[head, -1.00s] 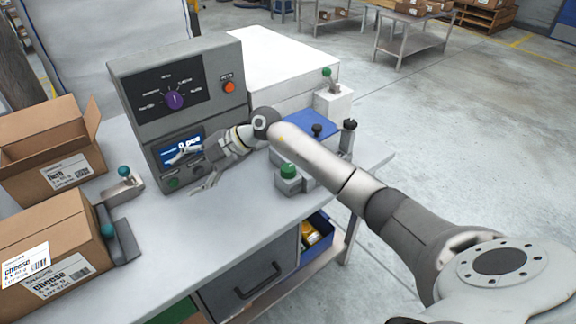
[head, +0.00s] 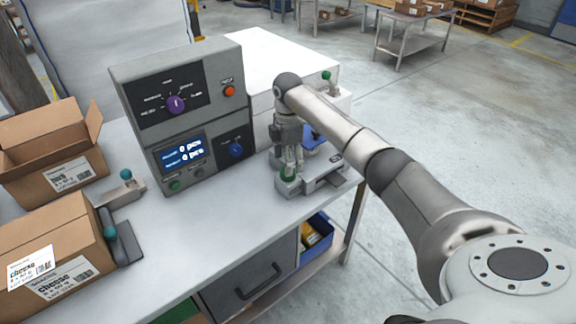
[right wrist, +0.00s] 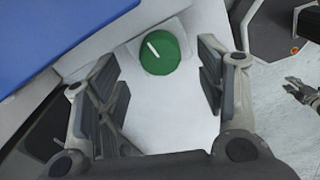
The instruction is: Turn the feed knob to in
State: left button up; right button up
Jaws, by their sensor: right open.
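A green round knob (right wrist: 160,52) with a white pointer line sits on a pale block in the right wrist view. The line slants toward the upper left. In the head view the green knob (head: 288,178) is partly hidden by my right gripper (head: 290,162), which points down over it. The right gripper is open, with one finger on each side of the knob in the wrist view and no visible contact. No lettering beside this knob is readable. A small gripper-like shape, perhaps my left gripper (right wrist: 302,94), shows at the wrist view's right edge.
A grey control panel (head: 217,62) carries a purple knob (head: 176,104), an orange button (head: 229,91), a blue knob (head: 236,149) and a lit display (head: 183,152). Cardboard boxes (head: 52,240) stand at the left. The bench top (head: 215,215) in front is clear.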

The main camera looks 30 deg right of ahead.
jog(key=shift+f+p, duration=0.3)
jog(key=shift+f, duration=1.65)
jog(key=c, duration=1.1)
